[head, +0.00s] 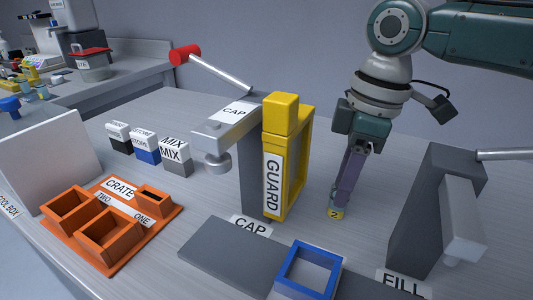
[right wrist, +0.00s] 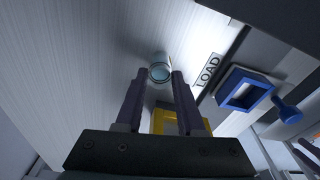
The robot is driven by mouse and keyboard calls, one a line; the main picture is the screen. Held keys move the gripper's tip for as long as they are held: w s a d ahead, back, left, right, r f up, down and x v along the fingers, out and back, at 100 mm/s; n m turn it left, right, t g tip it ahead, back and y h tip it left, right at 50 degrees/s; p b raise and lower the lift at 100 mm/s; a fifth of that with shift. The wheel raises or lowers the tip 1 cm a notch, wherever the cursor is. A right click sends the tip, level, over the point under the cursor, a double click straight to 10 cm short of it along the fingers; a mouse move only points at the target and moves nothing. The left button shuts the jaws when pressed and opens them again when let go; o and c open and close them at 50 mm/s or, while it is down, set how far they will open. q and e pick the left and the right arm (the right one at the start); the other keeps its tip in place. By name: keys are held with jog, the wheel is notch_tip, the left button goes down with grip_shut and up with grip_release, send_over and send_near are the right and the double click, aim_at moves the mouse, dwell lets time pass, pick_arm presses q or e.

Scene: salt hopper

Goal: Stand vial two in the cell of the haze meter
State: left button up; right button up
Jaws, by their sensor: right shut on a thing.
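Vial two (head: 336,213), with a yellow band marked 2, is low over the grey bench, right of the yellow guard. My right gripper (head: 341,200) points down and is shut on it; the fingers hide much of the vial. In the right wrist view the vial (right wrist: 160,72) shows as a pale round end between the tips of my right gripper (right wrist: 164,78). I cannot tell whether its base touches the bench. A grey machine (head: 57,10) at the far back left has a label too small to read surely, so I cannot identify the haze meter. My left gripper is not in view.
The yellow GUARD frame (head: 301,165) and CAP press (head: 248,160) stand left of the gripper. The FILL stand (head: 425,205) is to the right. A blue square holder (head: 308,270) sits in front. An orange crate (head: 150,235) is at left. Bench behind the gripper is clear.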

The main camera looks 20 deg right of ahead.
grip_shut()
jog(key=shift+r, duration=0.1)
